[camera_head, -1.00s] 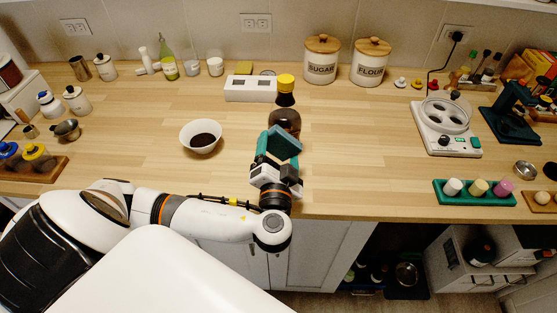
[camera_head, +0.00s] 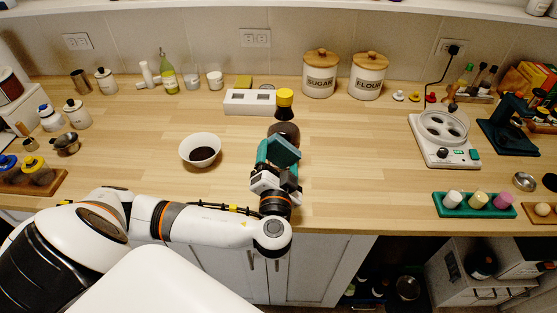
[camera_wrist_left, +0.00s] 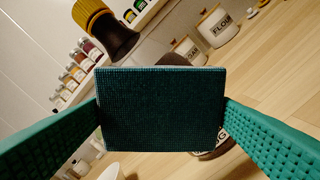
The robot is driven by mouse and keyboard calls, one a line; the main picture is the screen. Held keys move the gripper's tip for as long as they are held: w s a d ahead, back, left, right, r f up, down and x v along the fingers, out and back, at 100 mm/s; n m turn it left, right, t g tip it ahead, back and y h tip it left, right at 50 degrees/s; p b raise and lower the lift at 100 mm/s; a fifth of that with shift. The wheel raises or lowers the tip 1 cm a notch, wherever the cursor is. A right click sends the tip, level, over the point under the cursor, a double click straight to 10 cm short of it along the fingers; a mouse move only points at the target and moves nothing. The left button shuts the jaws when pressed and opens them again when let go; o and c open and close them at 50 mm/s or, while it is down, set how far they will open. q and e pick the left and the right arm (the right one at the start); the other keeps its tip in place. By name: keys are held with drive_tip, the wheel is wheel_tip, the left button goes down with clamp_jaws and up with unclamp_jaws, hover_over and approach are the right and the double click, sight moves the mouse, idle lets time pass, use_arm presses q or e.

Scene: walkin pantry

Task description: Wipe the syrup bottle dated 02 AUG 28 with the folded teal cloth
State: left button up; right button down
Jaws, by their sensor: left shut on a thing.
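The folded teal cloth (camera_head: 286,151) is gripped in my left gripper (camera_head: 276,163). In the left wrist view the cloth (camera_wrist_left: 160,110) is a flat dark-teal block between the two ribbed fingers (camera_wrist_left: 161,122). The dark brown syrup bottle (camera_head: 286,129) with a yellow cap stands upright on the counter just beyond the cloth. Its dark neck and yellow cap (camera_wrist_left: 107,29) show above the cloth in the left wrist view. The cloth hides most of the bottle's body, and I cannot read a date. I cannot tell whether cloth and bottle touch. My right gripper is out of view.
A white bowl (camera_head: 187,153) with dark contents stands left of the gripper. A white block (camera_head: 238,108) with recesses is behind the bottle. Sugar (camera_head: 320,82) and flour (camera_head: 367,83) canisters stand at the back. The wooden counter (camera_head: 350,150) is clear to the right of the bottle.

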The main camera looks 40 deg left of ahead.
sight(294, 157)
use_arm(q)
drive_tip(key=shift+w+a, duration=0.15)
drive_tip(key=shift+w, duration=0.1)
drive_tip(key=shift+w+a, duration=0.3)
drive_tip(key=shift+w, duration=0.2)
drive_tip(key=shift+w+d+b, duration=0.35)
drive_tip(key=shift+w+d, duration=0.1)
drive_tip(key=shift+d, duration=0.35)
drive_tip(key=shift+w+d+b, duration=0.3)
drive_tip(key=shift+w+d, duration=0.15)
drive_tip(key=shift+d, duration=0.3)
drive_tip(key=shift+f, duration=0.1)
drive_tip(key=shift+a, duration=0.1)
drive_tip(key=shift+s+a, duration=0.45)
drive_tip(key=shift+a, duration=0.3)
drive_tip(key=shift+s+a, duration=0.45)
drive_tip(key=shift+a, duration=0.3)
drive_tip(key=shift+v, duration=3)
